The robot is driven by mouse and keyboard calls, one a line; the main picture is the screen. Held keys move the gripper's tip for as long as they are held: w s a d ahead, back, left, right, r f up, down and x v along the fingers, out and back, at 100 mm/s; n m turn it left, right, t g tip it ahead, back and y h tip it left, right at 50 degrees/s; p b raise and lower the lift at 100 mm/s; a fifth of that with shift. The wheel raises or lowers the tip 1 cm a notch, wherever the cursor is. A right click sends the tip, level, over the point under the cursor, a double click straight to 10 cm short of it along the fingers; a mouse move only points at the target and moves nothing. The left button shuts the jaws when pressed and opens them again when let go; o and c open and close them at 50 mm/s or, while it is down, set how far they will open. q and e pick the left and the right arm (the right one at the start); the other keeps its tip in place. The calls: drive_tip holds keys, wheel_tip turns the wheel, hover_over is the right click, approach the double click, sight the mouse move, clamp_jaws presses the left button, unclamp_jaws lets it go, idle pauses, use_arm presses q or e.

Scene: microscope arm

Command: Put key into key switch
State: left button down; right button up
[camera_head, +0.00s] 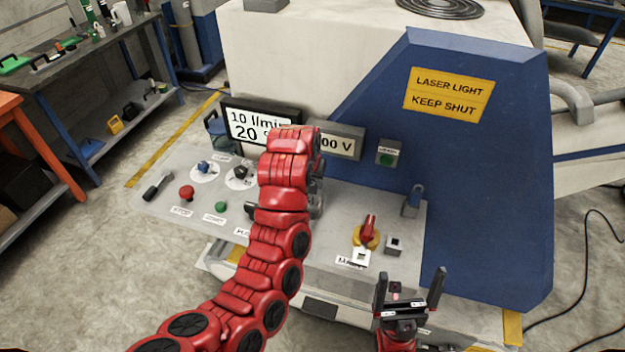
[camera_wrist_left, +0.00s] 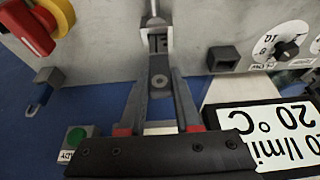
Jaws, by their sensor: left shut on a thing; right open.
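My left gripper (camera_head: 316,205) is over the grey control panel (camera_head: 335,210), partly hidden by its own red arm. In the left wrist view, the left gripper (camera_wrist_left: 159,78) is shut on a grey piece that I take for the key (camera_wrist_left: 159,62). Dark square sockets show left of the gripper (camera_head: 250,210) and at the panel's right (camera_head: 394,245); which is the key switch is unclear. My right gripper (camera_head: 410,285) is open and empty near the panel's front right.
A red rotary switch (camera_head: 368,228) on a yellow base stands on the panel, with a padlock (camera_head: 413,201) behind it. Displays (camera_head: 257,124) and a blue laser housing (camera_head: 480,170) rise behind the panel. Knobs and a red button (camera_head: 187,192) are at left.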

sight(312, 187)
use_arm(q)
drive_tip(key=shift+f+b, duration=0.75)
drive_tip(key=shift+f, duration=0.85)
drive_tip(key=c, duration=0.5)
unclamp_jaws()
drive_tip(key=shift+r, duration=0.1)
drive_tip(key=shift+s+r, duration=0.15)
drive_tip(key=shift+r, duration=0.05)
drive_tip(key=p+v, duration=0.9)
drive_tip(key=v, duration=0.7)
drive_tip(key=shift+s+r, duration=0.2)
drive_tip(key=shift+r, duration=0.15)
